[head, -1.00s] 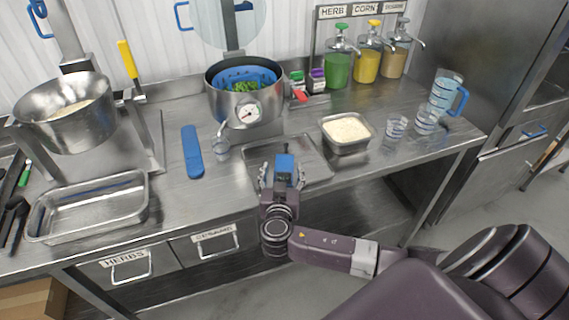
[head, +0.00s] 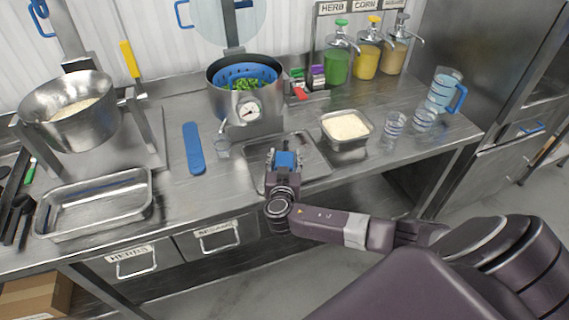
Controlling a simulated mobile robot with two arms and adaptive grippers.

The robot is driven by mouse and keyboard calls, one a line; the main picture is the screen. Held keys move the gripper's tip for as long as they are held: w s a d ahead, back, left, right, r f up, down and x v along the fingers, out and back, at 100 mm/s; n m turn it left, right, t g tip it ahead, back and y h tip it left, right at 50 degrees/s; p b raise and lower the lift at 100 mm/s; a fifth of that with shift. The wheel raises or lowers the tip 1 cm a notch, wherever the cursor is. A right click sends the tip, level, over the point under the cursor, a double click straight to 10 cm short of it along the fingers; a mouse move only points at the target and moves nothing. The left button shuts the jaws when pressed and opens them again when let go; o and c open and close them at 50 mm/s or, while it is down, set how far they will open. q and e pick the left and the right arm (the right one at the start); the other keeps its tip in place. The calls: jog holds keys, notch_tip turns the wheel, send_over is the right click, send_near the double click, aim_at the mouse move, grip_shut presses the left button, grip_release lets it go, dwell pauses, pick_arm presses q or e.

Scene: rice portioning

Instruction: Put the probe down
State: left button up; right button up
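My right gripper (head: 285,158) is over the shallow metal tray (head: 318,164) near the table's front edge. A blue block, taken to be the probe's body (head: 286,161), sits between its fingers, and the gripper looks shut on it. The rest of the probe is hidden by the gripper, so I cannot tell whether it touches the tray. My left gripper is not in view.
A rice pan (head: 346,143) and clear cups (head: 394,124) are at right. An empty pan (head: 98,228) is front left.

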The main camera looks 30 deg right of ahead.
jog(key=c, duration=0.8)
jog(key=shift+c, duration=0.6)
jog(key=shift+r, duration=0.15)
